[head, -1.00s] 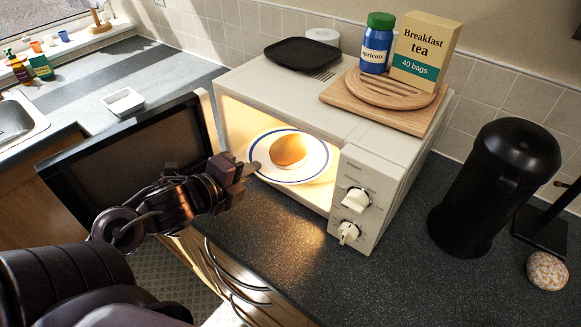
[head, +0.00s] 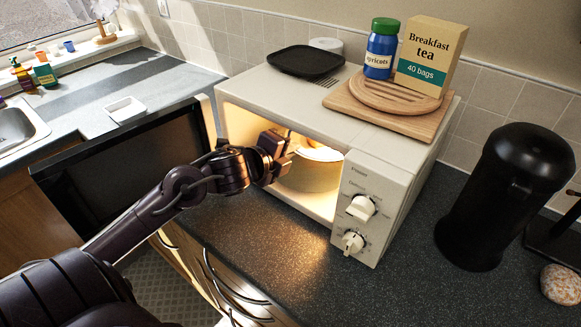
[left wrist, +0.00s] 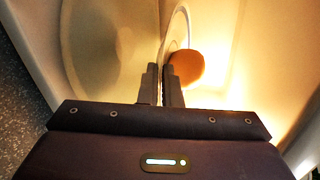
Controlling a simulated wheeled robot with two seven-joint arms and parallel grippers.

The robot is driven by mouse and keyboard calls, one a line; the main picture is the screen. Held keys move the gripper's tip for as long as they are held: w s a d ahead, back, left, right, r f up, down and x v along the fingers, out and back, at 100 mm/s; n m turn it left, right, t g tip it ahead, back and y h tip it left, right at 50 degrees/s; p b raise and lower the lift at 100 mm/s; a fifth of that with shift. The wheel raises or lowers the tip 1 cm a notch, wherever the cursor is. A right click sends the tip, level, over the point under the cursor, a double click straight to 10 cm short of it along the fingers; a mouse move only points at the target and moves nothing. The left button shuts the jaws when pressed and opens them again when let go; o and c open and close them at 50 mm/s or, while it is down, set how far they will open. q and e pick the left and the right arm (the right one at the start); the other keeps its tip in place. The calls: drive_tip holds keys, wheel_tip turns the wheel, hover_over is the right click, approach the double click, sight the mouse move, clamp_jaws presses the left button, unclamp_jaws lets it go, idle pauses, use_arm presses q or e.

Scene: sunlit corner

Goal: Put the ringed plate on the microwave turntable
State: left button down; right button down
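The ringed plate (head: 318,153), white with an orange-brown round middle, is inside the lit microwave (head: 400,190). My left gripper (head: 287,146) reaches in through the open front and hides much of the plate. In the left wrist view its fingers (left wrist: 162,85) are close together on the rim of the plate (left wrist: 178,28), which shows nearly edge-on. The turntable (head: 312,178) shows below the plate as a pale disc, and it also shows in the left wrist view (left wrist: 95,50). The plate seems to be above it; I cannot tell the gap. My right gripper is not in view.
The microwave door (head: 130,165) stands open to the left of my left arm. A black tray (head: 305,61), a wooden board (head: 385,115), a blue jar (head: 381,50) and a tea box (head: 430,55) are on top. A black canister (head: 505,195) stands right.

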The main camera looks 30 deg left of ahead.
sight(290, 178)
use_arm(q)
wheel_tip(290, 178, down, 5)
drive_tip(key=shift+w+f, duration=0.15)
drive_tip(key=shift+f, duration=0.1)
drive_tip(key=shift+f, duration=0.15)
drive_tip(key=c, duration=2)
unclamp_jaws()
drive_tip(key=shift+f, duration=0.1)
drive_tip(key=shift+o, duration=0.4)
drive_tip(key=v, duration=1.2)
drive_tip(key=shift+b, duration=0.3)
